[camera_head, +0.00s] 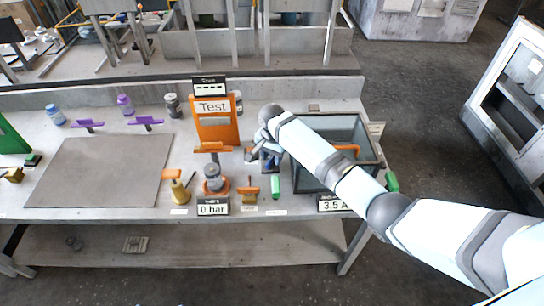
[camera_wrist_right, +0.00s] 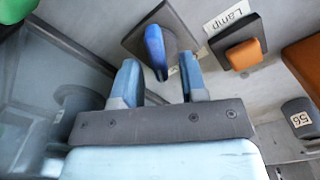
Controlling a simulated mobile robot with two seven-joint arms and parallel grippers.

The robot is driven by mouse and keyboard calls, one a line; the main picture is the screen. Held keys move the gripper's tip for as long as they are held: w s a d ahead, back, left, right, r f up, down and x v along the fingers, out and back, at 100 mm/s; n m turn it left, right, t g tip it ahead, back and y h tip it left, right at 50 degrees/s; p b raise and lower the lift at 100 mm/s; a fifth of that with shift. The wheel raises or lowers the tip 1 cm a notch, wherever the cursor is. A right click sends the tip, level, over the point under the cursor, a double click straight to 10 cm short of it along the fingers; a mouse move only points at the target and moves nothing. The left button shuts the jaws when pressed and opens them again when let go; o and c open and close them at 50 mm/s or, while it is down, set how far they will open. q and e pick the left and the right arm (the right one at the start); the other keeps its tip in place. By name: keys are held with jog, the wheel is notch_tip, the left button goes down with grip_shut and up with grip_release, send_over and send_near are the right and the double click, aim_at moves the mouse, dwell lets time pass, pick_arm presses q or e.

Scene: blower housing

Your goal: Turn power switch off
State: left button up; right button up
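In the right wrist view a blue lever switch (camera_wrist_right: 154,46) stands on a dark square plate (camera_wrist_right: 183,25). A label beside it is mostly hidden, so I cannot read whether it names the power switch. My right gripper (camera_wrist_right: 160,80) is open, with one finger on each side of the lever's near end. The lever's tip reaches into the gap; I cannot tell whether a finger touches it. In the head view my right gripper (camera_head: 262,153) is small and partly covered by its own arm, over the bench beside the glass-walled box. My left gripper is not in view.
An orange switch (camera_wrist_right: 244,54) labelled "Lamp" sits close to the blue one. In the head view the dark-framed glass box (camera_head: 318,184) stands under my right arm. Displays read "0 bar" (camera_head: 213,209) and "3.5 A" (camera_head: 333,205). An orange "Test" panel (camera_head: 217,128) stands behind.

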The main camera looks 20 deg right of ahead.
jog(key=shift+f, duration=0.2)
jog(key=shift+c, duration=0.2)
grip_shut()
